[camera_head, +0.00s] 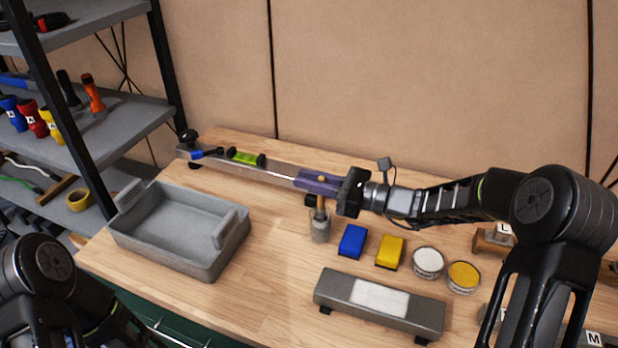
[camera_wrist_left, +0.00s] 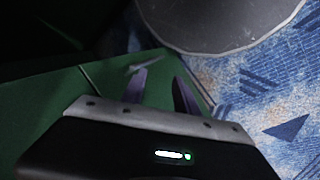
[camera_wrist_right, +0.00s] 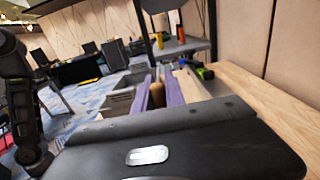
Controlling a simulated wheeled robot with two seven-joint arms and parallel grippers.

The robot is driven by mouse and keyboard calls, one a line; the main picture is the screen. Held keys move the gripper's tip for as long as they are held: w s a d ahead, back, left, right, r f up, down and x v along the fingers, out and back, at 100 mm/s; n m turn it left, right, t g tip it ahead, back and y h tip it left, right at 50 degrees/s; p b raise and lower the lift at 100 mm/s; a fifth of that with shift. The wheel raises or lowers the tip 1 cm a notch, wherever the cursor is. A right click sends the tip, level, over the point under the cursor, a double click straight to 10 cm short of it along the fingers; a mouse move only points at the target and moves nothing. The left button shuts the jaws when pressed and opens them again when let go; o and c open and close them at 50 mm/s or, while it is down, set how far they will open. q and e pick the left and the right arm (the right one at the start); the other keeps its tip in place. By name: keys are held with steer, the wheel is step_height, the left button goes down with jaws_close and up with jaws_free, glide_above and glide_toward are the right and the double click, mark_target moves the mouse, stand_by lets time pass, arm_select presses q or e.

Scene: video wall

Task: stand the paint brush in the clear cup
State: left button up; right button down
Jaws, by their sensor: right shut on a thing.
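The paint brush (camera_head: 320,201) is upright, with its wooden handle between the purple fingers of my right gripper (camera_head: 318,180). The gripper is shut on it. In the right wrist view the brush (camera_wrist_right: 157,94) shows between the two fingers. The clear cup (camera_head: 320,232) stands on the table right below the gripper. The brush's lower end overlaps the cup's mouth and seems to be inside it; I cannot tell whether it touches the bottom. My left gripper (camera_wrist_left: 158,90) has its fingers apart with nothing between them, low beside a green surface, away from the cup.
A blue block (camera_head: 352,241) and a yellow block (camera_head: 390,251) lie right of the cup, then two round tins (camera_head: 428,262). A grey box (camera_head: 335,291) stands in front. A grey tray (camera_head: 180,262) is at left. A metal rail (camera_head: 272,169) runs behind.

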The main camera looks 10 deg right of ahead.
steer(key=shift+f, duration=0.3)
steer(key=c, duration=1.3)
jaws_free()
steer(key=b+v, duration=0.1)
steer(key=v, duration=0.6)
steer(key=shift+s+d, duration=0.25)
steer(key=shift+d, duration=0.1)
